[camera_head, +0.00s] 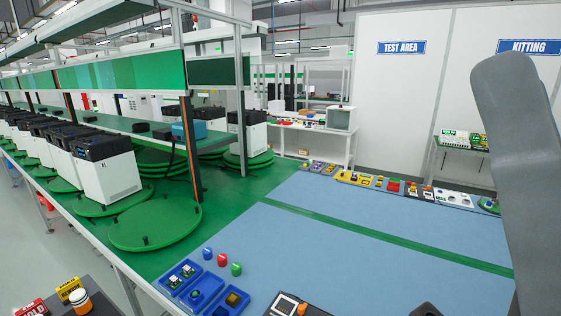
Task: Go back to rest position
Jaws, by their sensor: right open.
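My right arm rises as a large grey link along the right edge of the head view. A small dark part at the bottom edge looks like the top of my right gripper (427,310); most of it is cut off by the frame. Nothing is seen held in it. My left gripper is not in view. The blue work surface (370,240) lies below, with a green stripe across it.
A blue tray (197,297) with small parts stands at the front left, beside blue, red and green pieces. A dark tray (296,305) sits at the bottom edge. Printers stand on green turntables (157,225) at left. Several parts trays line the far edge. The middle is clear.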

